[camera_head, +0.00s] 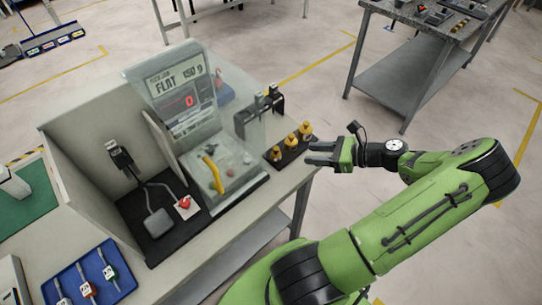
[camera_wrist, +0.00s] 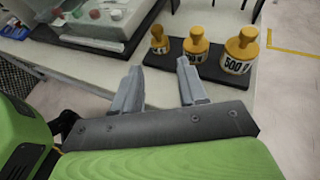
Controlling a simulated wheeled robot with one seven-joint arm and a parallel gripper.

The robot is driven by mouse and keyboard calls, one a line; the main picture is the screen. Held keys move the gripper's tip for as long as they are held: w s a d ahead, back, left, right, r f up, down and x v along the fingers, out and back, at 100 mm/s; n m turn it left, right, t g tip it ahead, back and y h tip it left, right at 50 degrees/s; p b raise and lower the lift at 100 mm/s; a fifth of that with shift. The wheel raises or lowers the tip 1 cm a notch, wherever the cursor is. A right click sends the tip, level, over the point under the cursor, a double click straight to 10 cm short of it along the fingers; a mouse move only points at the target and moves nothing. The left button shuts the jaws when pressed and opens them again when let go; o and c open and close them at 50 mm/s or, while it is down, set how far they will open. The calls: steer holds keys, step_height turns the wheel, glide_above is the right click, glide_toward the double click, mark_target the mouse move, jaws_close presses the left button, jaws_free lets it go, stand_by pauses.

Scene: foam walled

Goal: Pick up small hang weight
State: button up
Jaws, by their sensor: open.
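Three yellow-brown hang weights stand in a row on a black base (camera_wrist: 212,79). In the wrist view the small weight (camera_wrist: 160,40) is at the left, a middle weight (camera_wrist: 196,46) is beside it, and the largest weight (camera_wrist: 240,52), marked 500, is at the right. In the head view the small weight (camera_head: 277,154) is at the left end of the row. My gripper (camera_wrist: 158,75) is open and empty, its fingers apart at the near edge of the base. In the head view my gripper (camera_head: 308,154) is beside the right end of the row.
A clear-walled test station (camera_head: 190,100) with a display stands left of the weights. A black bracket (camera_head: 258,112) stands behind them. A blue tray (camera_head: 90,277) lies at the lower left. The table's right edge is close to the weights, with open floor beyond.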

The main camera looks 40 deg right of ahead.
mark_target(278, 154)
steer(key=b+x, duration=0.2)
steer(key=x, duration=0.9)
steer(key=shift+w+a+f, duration=0.15)
steer(key=shift+w+f, duration=0.05)
steer(key=shift+f, duration=0.05)
steer(key=shift+r, duration=0.1)
jaws_close()
step_height(278, 154, up, 10)
steer(key=p, duration=0.3)
